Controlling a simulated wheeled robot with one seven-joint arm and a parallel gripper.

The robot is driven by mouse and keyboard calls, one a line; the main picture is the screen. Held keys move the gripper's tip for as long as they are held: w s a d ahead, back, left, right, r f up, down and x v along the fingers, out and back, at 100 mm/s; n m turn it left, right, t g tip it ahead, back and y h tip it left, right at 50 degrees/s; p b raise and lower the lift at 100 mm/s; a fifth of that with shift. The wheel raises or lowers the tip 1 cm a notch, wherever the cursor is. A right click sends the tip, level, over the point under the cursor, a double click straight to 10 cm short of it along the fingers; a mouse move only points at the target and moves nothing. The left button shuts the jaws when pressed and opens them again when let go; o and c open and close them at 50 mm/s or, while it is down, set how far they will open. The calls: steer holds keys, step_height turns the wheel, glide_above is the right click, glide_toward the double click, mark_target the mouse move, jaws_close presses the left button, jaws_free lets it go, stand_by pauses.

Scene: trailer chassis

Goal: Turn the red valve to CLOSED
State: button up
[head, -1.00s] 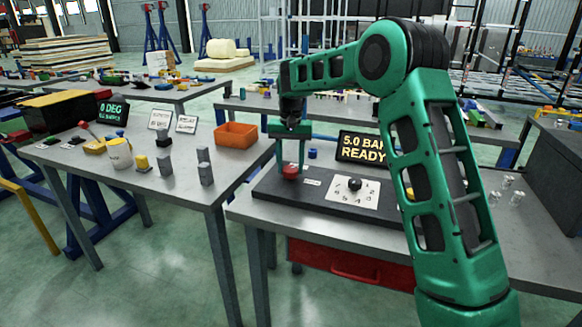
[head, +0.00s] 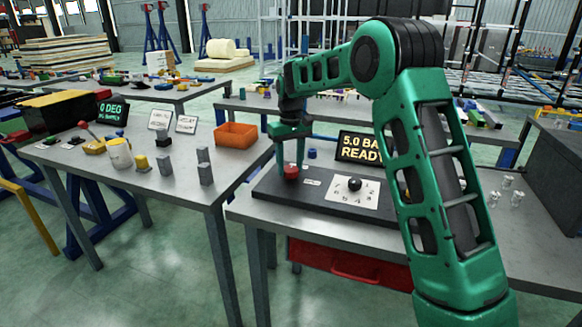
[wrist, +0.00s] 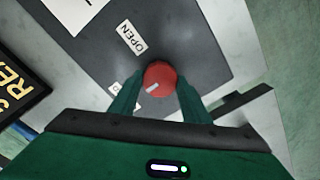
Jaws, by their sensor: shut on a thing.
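The red valve (head: 290,172) is a round red knob on the left part of the dark panel (head: 318,197). My gripper (head: 291,166) points down over it and is shut on it. In the wrist view the red valve (wrist: 160,78) sits between the two green fingertips of my gripper (wrist: 162,88). A white mark on the knob points to the lower left in that view. An OPEN label (wrist: 132,37) lies on the panel above and left of the knob. A second label (wrist: 118,92) is mostly hidden by the left finger.
A display (head: 361,148) reading "5.0 BAR READY" stands behind the panel. A white numbered plate with a black knob (head: 355,185) is right of the valve. An orange bin (head: 236,134) stands on the left table. My arm hides part of the right bench.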

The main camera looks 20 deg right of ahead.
mark_target(290, 169)
stand_by(0.3)
steer(key=o, duration=1)
steer(key=shift+o, duration=0.2)
step_height(290, 169, up, 11)
steer(key=shift+f, duration=0.15)
